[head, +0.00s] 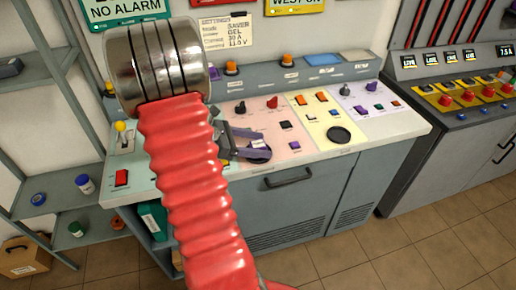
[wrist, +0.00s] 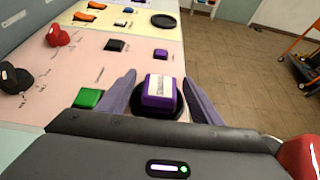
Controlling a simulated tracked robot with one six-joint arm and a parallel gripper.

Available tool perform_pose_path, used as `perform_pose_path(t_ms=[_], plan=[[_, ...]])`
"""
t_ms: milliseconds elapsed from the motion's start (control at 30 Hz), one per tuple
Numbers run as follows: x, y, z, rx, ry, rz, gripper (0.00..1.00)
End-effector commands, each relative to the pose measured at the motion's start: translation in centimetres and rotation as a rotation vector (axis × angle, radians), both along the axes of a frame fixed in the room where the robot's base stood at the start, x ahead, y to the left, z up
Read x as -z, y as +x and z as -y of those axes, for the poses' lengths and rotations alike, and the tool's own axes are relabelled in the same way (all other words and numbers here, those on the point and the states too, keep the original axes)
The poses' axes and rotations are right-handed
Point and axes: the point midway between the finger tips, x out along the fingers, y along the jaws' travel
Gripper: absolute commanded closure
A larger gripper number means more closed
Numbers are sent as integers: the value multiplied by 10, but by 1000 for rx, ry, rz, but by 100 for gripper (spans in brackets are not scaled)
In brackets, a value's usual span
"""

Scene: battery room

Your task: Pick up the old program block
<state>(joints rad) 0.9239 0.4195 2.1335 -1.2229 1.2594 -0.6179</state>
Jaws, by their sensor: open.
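A purple block with a white label on top (wrist: 159,91), which I take to be the old program block, sits on a round black pad (wrist: 143,111) on the pink panel. My gripper (wrist: 159,77) is open, with one purple finger on each side of the block. Small gaps seem to show between fingers and block; I cannot tell whether either touches. In the head view, my gripper (head: 266,144) is low over the front of the pink panel (head: 292,149), and its fingers mostly hide the block.
An empty round black pad (head: 338,134) lies on the yellow panel. A green button (wrist: 88,98), black button (wrist: 115,45) and small purple button (wrist: 161,53) are near my fingers. The console's front edge drops to a tiled floor (wrist: 235,75).

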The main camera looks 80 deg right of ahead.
Motion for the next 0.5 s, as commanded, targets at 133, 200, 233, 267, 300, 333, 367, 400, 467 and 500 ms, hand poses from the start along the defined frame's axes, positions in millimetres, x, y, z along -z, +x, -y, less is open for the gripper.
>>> perform_pose_path(t_ms=[133, 200, 233, 267, 300, 333, 367, 400, 467, 500], plan=[[0, 0, 0, 0, 0, 0, 41], [0, 0, 0, 1, 0, 0, 41], [0, 0, 0, 1, 0, 0, 41], [0, 0, 0, 1, 0, 0, 41], [0, 0, 0, 1, 0, 0, 41], [0, 0, 0, 1, 0, 0, 41], [0, 0, 0, 1, 0, 0, 41], [0, 0, 0, 1, 0, 0, 44], [0, 0, 0, 1, 0, 0, 48], [0, 0, 0, 1, 0, 0, 51]])
